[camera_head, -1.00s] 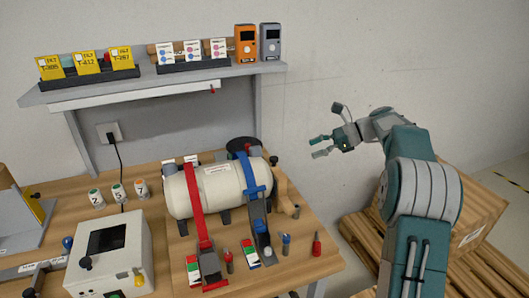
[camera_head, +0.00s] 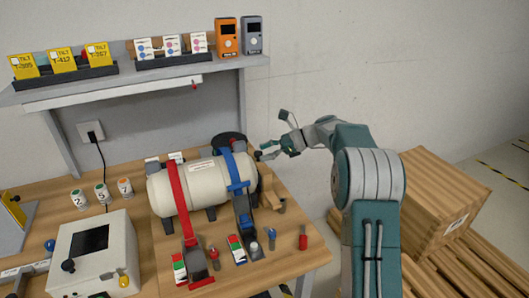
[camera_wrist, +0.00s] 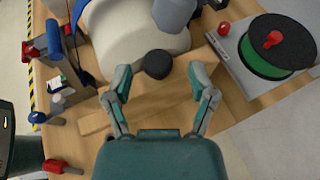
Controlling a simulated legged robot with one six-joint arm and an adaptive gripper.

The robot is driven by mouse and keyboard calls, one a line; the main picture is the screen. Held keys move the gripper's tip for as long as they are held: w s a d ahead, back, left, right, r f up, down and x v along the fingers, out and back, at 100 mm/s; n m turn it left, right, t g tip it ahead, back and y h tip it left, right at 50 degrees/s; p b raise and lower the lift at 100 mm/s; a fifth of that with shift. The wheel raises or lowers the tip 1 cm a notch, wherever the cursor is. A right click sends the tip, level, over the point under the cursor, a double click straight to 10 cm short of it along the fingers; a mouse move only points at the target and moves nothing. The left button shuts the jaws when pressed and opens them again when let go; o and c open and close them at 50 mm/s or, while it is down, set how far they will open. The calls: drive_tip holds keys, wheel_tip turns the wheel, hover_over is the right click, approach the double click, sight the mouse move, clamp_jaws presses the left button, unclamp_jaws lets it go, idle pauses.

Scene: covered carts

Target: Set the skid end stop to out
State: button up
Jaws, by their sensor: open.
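A cream tank (camera_head: 203,186) lies on the bench under a red strap (camera_head: 178,200) and a blue strap (camera_head: 236,172). A wooden piece (camera_head: 267,190) stands at the tank's right end. In the wrist view a wooden beam (camera_wrist: 97,121) runs below the tank's end, with a round black piece (camera_wrist: 157,64) beside it. I cannot tell which part is the skid end stop. My gripper (camera_head: 262,151) is open and empty above the tank's right end. In the wrist view my gripper (camera_wrist: 161,77) has its fingers spread either side of the black piece; contact is not visible.
A green-black reel with a red knob (camera_wrist: 273,39) is right in the wrist view. Red (camera_head: 303,238) and blue-grey upright pegs stand at the bench's front right. A shelf (camera_head: 130,82) hangs above. A wooden crate (camera_head: 440,200) is right of my arm.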

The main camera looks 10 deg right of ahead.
drive_tip(key=shift+a, duration=0.4)
